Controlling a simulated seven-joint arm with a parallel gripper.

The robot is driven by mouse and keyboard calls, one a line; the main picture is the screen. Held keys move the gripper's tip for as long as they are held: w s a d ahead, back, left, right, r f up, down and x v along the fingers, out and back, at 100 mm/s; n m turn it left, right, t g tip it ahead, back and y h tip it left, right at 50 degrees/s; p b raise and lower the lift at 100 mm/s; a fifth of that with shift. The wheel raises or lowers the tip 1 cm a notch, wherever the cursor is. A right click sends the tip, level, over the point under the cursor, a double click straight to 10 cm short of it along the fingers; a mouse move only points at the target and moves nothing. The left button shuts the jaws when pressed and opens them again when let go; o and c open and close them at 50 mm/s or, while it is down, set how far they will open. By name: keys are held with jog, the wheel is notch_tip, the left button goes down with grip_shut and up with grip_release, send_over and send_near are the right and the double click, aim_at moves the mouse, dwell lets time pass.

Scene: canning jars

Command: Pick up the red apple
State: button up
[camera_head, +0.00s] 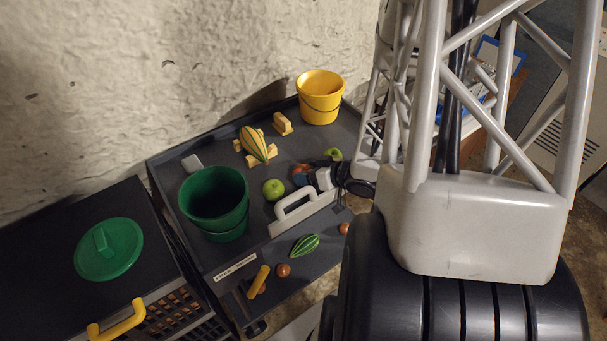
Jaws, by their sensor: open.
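A small reddish round thing, seemingly the red apple (299,169), lies on the dark grey tray surface (237,148) near its middle. It is partly hidden by my gripper (305,177). My gripper comes in from the right, low over the tray, with its open fingers at the reddish thing. I cannot tell whether the fingers touch it or are on both sides of it.
A green apple (273,189) sits just left of my gripper, another (333,154) above right. A white handle (302,209) stands just below. Green bucket (215,203), yellow bucket (320,97) and striped yellow squash (256,143) stand around. A rough wall is behind.

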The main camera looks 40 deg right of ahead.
aim_at(308, 171)
dwell(0.3)
jog(key=c, duration=0.4)
jog(key=shift+r, duration=0.1)
jog(key=shift+r, duration=4.9)
